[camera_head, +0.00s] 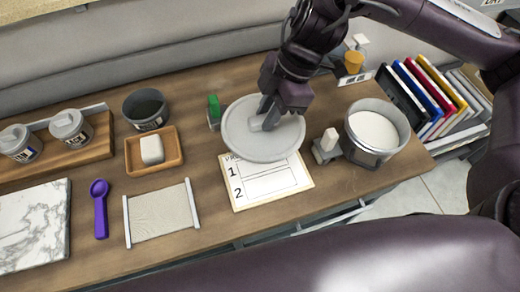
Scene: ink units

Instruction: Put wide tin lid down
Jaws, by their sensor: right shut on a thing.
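The wide tin lid (240,138) is a round, light grey disc with a raised rim. My right gripper (265,122) comes from above and is shut on the lid's central handle. The lid covers the upper part of a white card (268,188) marked with the numbers 1 and 2; I cannot tell whether it touches the card or the table. An open wide tin (372,138) with white contents stands to the right of the lid. My left gripper does not show.
A small block stand (326,147) sits between lid and open tin. A green-topped item (214,112) is close to the lid's left. A dark tin (146,108), a wooden dish (171,158), a purple scoop (100,208) and a pale mat (161,216) lie left. Folders (430,95) stand right.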

